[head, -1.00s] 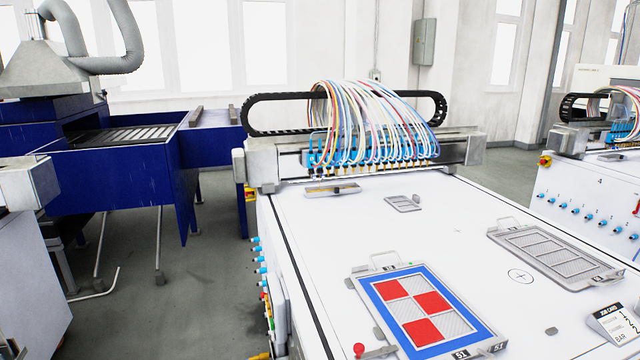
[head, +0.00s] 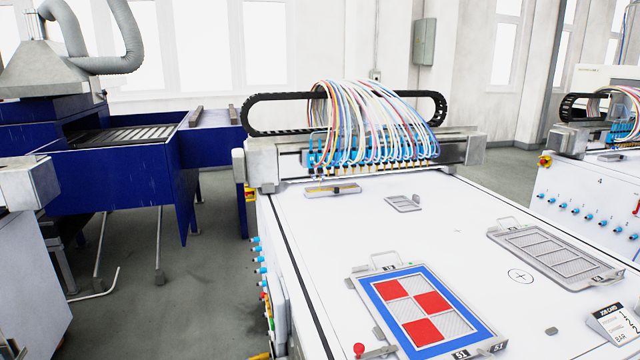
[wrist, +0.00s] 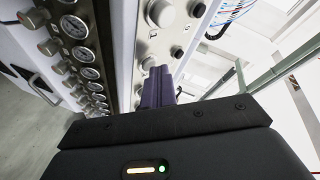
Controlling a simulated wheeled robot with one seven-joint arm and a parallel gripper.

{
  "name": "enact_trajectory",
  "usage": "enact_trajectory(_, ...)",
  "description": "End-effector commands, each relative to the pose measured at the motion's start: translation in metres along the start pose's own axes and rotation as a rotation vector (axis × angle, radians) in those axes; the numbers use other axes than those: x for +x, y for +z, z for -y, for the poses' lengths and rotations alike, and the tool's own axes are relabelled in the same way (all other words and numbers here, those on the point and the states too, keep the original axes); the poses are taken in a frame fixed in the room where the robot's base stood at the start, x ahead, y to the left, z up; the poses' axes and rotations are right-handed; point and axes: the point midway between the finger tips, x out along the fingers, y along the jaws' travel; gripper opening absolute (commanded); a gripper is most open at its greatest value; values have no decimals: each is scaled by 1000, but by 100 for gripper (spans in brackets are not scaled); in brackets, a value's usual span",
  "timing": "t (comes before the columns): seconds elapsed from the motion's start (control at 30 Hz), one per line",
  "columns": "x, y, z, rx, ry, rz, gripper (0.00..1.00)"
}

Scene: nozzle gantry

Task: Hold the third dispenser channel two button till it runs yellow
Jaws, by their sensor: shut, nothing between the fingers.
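My gripper (wrist: 160,72) is shut and empty in the wrist view, its dark fingers pointing at a pale control panel (wrist: 138,40). The fingertips cover part of the panel beside a round button (wrist: 148,63); I cannot tell whether they touch a button. Another button (wrist: 178,52) sits to the right of the tips, and larger round knobs (wrist: 160,12) are above. I cannot read any channel label. In the head view, the nozzle row (head: 372,158) with coloured tubes stands over a small tray (head: 332,190), which looks yellowish inside. My gripper is not in the head view.
Several pressure gauges (wrist: 75,27) and knobs line the panel at left in the wrist view. On the white table (head: 450,215) lie a blue-framed red and white screen (head: 430,305), a grey framed tray (head: 553,255) and a job card (head: 612,322). A blue oven (head: 110,190) stands left.

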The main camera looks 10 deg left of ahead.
Motion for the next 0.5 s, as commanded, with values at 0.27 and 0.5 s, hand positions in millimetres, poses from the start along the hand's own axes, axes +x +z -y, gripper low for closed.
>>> enact_trajectory(0.27,0,1,0,1,0,1,0)
enact_trajectory(0.5,-4,-4,5,1,1,1,0)
